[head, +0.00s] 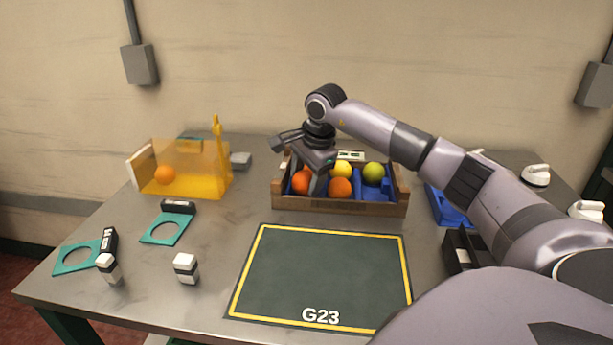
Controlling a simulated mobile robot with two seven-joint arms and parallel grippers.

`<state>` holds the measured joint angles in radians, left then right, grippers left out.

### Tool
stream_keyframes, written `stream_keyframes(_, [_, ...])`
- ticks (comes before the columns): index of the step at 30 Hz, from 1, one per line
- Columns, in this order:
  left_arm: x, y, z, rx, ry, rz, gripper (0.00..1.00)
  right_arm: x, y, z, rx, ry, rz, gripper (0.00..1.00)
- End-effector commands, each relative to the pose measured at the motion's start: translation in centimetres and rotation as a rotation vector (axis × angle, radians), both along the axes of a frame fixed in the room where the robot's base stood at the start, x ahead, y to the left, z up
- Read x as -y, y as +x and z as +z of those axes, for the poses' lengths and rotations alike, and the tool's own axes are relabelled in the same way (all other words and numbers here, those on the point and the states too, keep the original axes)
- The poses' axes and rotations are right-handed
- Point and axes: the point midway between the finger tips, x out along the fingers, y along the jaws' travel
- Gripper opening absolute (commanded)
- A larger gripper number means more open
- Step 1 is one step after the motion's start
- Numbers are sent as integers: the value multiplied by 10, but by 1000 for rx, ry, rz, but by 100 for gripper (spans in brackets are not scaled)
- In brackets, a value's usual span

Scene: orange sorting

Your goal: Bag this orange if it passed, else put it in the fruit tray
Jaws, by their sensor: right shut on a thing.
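The fruit tray (345,208) is a wooden crate with a blue insert at the back middle of the table. In it are a left orange (301,182), a middle orange (340,188), a yellow fruit (342,169) and a yellow-green fruit (373,172). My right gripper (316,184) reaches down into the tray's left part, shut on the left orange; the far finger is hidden. My left gripper is out of view.
Teal ring gauges (163,240) with black handles and small black-and-white blocks (186,268) lie at the left. A dark mat marked G23 (320,270) is bare. My right arm covers much of the right side, near a blue tray (446,207) and white knobbed items (536,175).

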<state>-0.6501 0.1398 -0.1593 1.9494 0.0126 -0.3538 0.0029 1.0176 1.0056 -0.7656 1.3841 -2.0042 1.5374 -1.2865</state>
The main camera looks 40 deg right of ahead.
Motion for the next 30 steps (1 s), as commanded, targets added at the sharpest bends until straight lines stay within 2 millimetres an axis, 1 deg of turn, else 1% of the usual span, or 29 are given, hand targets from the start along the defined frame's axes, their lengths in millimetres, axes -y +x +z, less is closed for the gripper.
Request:
stream_keyframes(9, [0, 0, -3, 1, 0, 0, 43, 0, 0, -5, 0, 0, 0, 27])
stream_keyframes(13, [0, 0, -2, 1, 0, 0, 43, 0, 0, -4, 0, 0, 0, 27])
stream_keyframes(14, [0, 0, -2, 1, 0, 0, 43, 0, 0, -4, 0, 0, 0, 63])
stream_keyframes(15, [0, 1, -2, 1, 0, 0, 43, 0, 0, -5, 0, 0, 0, 76])
stream_keyframes(16, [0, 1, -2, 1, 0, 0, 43, 0, 0, -5, -1, 0, 0, 86])
stream_keyframes(17, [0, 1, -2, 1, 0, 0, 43, 0, 0, -5, -1, 0, 0, 90])
stream_keyframes(23, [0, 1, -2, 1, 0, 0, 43, 0, -1, -6, -5, -1, 0, 90])
stream_keyframes(24, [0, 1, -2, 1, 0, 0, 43, 0, -1, -7, -7, 0, 0, 92])
stream_keyframes(25, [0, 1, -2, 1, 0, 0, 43, 0, -1, -7, -8, 0, 0, 99])
stream_keyframes(30, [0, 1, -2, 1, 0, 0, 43, 0, -2, -9, -11, 0, 0, 100])
